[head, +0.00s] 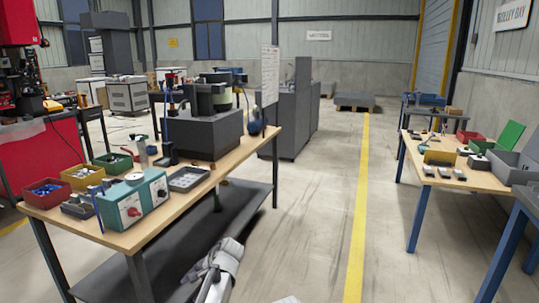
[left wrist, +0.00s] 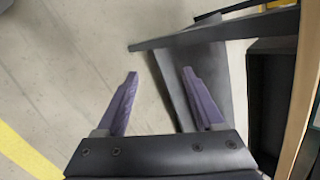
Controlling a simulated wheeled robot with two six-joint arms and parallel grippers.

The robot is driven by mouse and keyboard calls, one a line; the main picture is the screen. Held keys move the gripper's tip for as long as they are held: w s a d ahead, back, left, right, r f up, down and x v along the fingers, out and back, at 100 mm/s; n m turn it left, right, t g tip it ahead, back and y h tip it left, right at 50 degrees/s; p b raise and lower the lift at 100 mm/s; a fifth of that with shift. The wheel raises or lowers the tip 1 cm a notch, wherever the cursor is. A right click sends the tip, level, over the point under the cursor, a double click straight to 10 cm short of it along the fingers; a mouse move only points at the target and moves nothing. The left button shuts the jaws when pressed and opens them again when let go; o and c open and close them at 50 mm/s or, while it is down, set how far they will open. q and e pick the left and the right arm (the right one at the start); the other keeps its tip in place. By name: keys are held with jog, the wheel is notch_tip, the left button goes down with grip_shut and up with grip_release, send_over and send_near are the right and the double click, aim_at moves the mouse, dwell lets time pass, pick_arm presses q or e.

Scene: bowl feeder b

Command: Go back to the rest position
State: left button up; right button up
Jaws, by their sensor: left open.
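My left gripper (head: 212,268) shows low in the head view, in front of the workbench (head: 240,150) and beside its dark lower shelf (head: 165,262). In the left wrist view the two purple fingers of the left gripper (left wrist: 160,71) stand wide apart with nothing between them. Concrete floor and a dark grey bench part (left wrist: 190,90) show beyond the fingers. My right gripper is in neither view.
The workbench holds a teal control box (head: 135,198), small part bins (head: 82,176) and a dark feeder machine (head: 205,125). Another table (head: 455,178) with trays stands at the right. The floor between, with a yellow line (head: 358,215), is clear.

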pick_arm(q)
jog(key=s+d+f+n+h, duration=0.2)
jog(key=s+d+n+h, duration=0.2)
jog(key=s, duration=0.5)
jog(key=s+d+f+n+h, duration=0.3)
jog(key=s+h, duration=0.1)
jog(key=s, duration=0.5)
jog(key=s+d+m+g+y, duration=0.2)
jog(key=s+d+m, duration=0.25)
jog(key=d, duration=0.75)
notch_tip(320, 180, up, 28)
jog(key=p, duration=2.7)
jog(key=shift+s+a, duration=0.25)
jog(key=shift+a, duration=0.2)
jog(key=shift+n, duration=0.25)
